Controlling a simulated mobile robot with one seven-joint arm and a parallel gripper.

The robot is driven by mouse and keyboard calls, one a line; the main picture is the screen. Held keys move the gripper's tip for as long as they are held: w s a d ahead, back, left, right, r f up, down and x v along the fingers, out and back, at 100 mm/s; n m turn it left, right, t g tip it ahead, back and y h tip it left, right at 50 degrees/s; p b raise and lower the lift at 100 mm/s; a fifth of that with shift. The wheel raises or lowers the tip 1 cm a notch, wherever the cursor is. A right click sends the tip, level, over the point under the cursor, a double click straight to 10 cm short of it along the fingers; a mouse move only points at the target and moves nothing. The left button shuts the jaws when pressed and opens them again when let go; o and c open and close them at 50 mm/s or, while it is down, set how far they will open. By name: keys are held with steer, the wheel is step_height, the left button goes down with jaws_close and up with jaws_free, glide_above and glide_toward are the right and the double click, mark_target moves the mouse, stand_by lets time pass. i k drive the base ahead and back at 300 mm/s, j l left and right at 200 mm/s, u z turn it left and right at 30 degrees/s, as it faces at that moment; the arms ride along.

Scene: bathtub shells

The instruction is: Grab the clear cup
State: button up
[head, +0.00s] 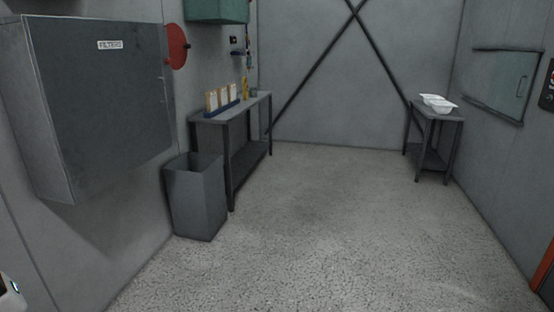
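I cannot pick out a clear cup with certainty. A small greyish object (254,93) stands at the far end of the left table (258,103), behind a yellow bottle-like item (245,88). It is too small and dim to tell whether it is the cup. My gripper does not show in the head view. Only a white, rounded part with a small light shows at the bottom left edge, and it may be a part of me.
A blue rack (222,110) with several upright cards stands on the left table. A grey bin (197,198) stands before it. A large wall cabinet (95,100) juts out at left. White tubs (438,103) sit on the right table (451,116). The middle floor is clear.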

mark_target(254, 89)
steer(key=i+j, duration=0.1)
steer(key=i, duration=7.35)
steer(key=i+z, duration=0.25)
steer(key=i, duration=0.15)
